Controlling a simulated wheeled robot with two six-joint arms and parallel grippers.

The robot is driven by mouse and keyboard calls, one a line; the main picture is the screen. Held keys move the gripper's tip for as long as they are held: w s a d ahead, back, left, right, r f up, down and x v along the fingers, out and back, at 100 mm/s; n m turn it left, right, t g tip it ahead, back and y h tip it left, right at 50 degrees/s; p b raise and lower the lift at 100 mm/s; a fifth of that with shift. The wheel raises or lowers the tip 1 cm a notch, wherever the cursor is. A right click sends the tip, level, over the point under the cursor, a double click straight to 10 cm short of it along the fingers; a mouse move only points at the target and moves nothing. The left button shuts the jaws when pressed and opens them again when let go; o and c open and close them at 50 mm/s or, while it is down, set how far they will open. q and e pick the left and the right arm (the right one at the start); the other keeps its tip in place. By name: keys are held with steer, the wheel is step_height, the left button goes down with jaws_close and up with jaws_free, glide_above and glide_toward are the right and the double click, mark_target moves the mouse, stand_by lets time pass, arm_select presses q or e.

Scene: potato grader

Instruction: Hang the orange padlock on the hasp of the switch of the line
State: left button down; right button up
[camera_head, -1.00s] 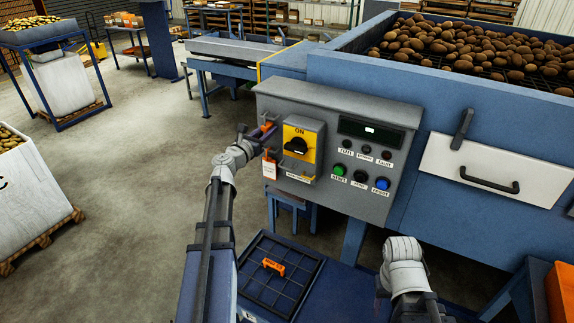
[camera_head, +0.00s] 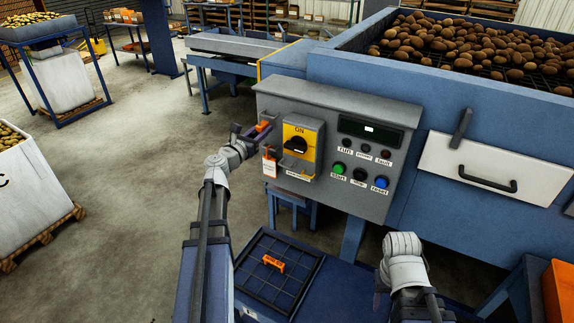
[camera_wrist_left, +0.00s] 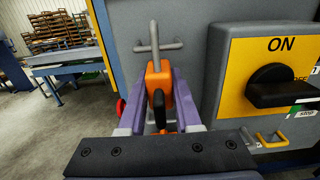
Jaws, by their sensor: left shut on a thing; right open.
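The orange padlock (camera_wrist_left: 158,80) is held between the purple fingers of my left gripper (camera_wrist_left: 157,100), which is shut on it. In the head view my left gripper (camera_head: 256,131) is at the left edge of the grey control box. The padlock's grey shackle reaches up to a grey peg with a crossbar (camera_wrist_left: 157,46); I cannot tell whether it is around the peg. The switch (camera_head: 297,144) has a black knob on a yellow plate, at ON. Its yellow hasp (camera_wrist_left: 268,138) is below the knob. My right gripper (camera_head: 381,290) is low at the right, mostly hidden by its wrist.
A white and orange tag (camera_head: 269,167) hangs at the box's lower left. Buttons and a display are right of the switch. A dark gridded tray (camera_head: 250,290) with an orange piece (camera_head: 273,264) lies below. Open floor is to the left.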

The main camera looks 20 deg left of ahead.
arm_select(q)
steer(key=s, duration=0.6)
steer(key=shift+a, duration=0.25)
stand_by(0.4)
